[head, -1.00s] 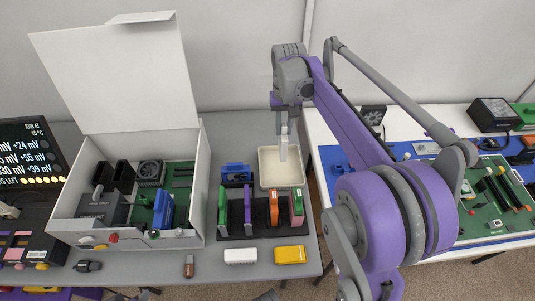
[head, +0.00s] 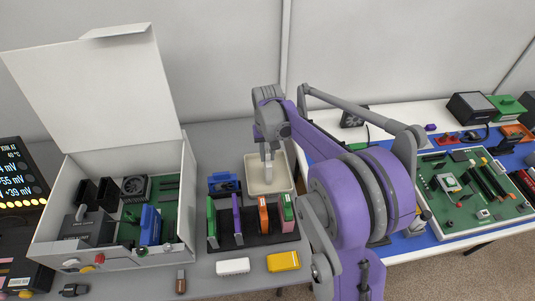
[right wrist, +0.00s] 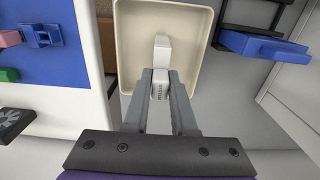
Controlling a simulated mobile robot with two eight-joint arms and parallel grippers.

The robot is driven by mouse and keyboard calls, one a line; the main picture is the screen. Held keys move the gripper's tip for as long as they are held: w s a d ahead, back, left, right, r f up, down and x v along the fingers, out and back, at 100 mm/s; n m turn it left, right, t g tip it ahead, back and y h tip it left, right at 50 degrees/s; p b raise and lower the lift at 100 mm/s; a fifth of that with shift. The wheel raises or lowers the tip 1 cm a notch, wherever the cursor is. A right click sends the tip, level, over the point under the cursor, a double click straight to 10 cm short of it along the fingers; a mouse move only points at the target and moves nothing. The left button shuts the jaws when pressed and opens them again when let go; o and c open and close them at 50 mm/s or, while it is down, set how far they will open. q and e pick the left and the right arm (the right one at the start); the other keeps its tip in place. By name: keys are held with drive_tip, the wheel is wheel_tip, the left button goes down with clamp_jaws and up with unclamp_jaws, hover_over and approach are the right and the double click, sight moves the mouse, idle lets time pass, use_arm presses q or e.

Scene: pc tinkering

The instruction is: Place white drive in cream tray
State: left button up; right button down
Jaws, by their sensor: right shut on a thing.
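The white drive (right wrist: 161,48) is a slim white stick, held between the fingertips of my right gripper (right wrist: 160,78) in the right wrist view. My right gripper (head: 267,157) is shut on it, pointing down over the cream tray (head: 285,190). In the head view the white drive (head: 268,173) hangs upright within the tray's outline. I cannot tell whether its lower end touches the floor. The cream tray (right wrist: 126,60) is a shallow box with rounded corners and looks otherwise empty. My left gripper is not in view.
A dark rack (head: 226,242) with several coloured cards stands just in front of the tray. A blue part (head: 222,184) stands to its left. The open white case (head: 120,262) is further left. White (head: 233,266) and yellow (head: 283,261) blocks lie at the front.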

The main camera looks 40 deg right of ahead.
drive_tip(key=shift+f, duration=0.1)
drive_tip(key=c, duration=0.7)
unclamp_jaws()
drive_tip(key=shift+c, duration=0.2)
wheel_tip(320, 180, up, 12)
drive_tip(key=p, duration=0.1)
